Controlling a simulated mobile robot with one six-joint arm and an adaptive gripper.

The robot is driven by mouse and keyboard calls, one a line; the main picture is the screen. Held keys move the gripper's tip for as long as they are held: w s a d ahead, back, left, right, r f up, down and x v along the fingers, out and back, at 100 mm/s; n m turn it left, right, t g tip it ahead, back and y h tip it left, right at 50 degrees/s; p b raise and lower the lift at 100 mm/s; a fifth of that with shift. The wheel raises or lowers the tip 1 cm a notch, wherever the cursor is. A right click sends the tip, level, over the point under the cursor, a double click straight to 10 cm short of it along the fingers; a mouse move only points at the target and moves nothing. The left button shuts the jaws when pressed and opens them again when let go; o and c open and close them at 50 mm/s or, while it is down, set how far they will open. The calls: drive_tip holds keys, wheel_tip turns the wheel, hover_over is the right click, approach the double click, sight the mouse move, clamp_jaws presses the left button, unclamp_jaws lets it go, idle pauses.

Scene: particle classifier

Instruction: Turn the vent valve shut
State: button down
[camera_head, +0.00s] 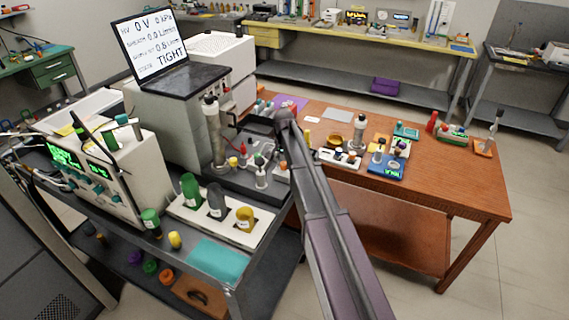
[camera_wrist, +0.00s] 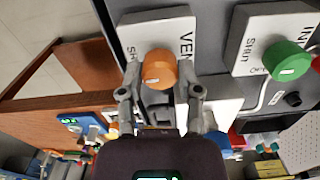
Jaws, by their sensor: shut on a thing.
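The vent valve has an orange round knob (camera_wrist: 160,69) on a white plate (camera_wrist: 150,22) in the wrist view. The plate's lettering is partly hidden; "VEN" and "SH" can be read. My gripper (camera_wrist: 161,88) is shut on the orange knob, with one finger on each side of it. The knob's pointer or mark is not clear, so I cannot tell its setting. In the head view my arm (camera_head: 325,220) reaches over the dark apparatus, and the gripper and the vent knob are hidden there.
A similar plate with a green knob (camera_wrist: 287,62), marked "SHUT" and "IN", sits to the right in the wrist view. A laptop screen (camera_head: 155,42) reads "TIGHT". A white block with bottles (camera_head: 212,222) and a wooden table (camera_head: 450,190) flank my arm.

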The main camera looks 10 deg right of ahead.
drive_tip(key=shift+s+m, duration=0.2)
drive_tip(key=shift+m, duration=0.3)
drive_tip(key=shift+c, duration=2.2)
unclamp_jaws()
drive_tip(key=shift+o, duration=0.7)
drive_tip(key=shift+w, duration=0.1)
drive_tip(key=shift+n, duration=0.4)
